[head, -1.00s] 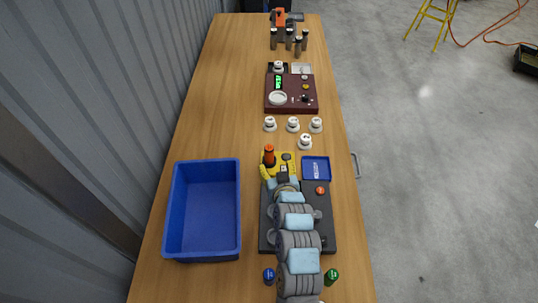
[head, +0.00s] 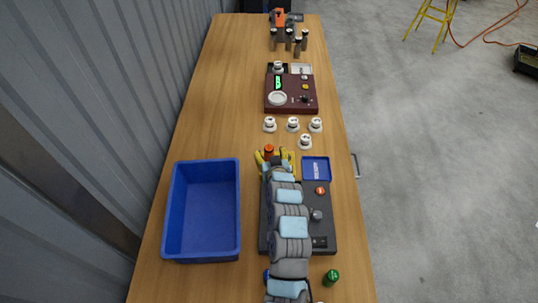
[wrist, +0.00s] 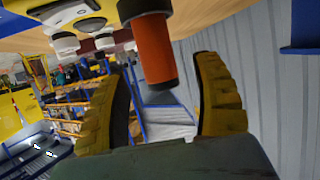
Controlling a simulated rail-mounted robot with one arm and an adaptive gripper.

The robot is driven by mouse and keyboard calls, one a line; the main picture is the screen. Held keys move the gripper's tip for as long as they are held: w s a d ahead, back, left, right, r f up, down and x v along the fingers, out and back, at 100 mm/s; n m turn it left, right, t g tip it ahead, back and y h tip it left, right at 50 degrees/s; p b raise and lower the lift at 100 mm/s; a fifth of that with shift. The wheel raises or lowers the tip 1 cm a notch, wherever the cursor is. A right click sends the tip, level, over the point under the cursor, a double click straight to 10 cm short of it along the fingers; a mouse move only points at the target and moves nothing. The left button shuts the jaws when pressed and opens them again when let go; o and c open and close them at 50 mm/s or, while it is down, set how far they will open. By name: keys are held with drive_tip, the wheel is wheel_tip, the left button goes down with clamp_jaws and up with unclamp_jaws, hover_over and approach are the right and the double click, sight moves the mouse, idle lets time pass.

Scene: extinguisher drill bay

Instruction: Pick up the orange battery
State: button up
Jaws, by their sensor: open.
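The orange battery (head: 269,149) stands upright toward the far end of my arm in the head view. It appears large in the wrist view (wrist: 155,50), which is tilted upside down, and lies between the finger tips. My gripper (head: 275,155) is open, with one yellow finger on each side of the battery.
A blue bin (head: 172,205) stands to the left, a small blue tray (head: 316,168) to the right. A dark panel (head: 325,235) lies under my arm. A green battery (head: 331,278) is near the front. Several white round pieces (head: 293,124) and a maroon device (head: 291,95) are beyond.

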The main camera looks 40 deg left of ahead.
drive_tip(key=shift+x, duration=1.25)
drive_tip(key=shift+f, duration=0.15)
clamp_jaws()
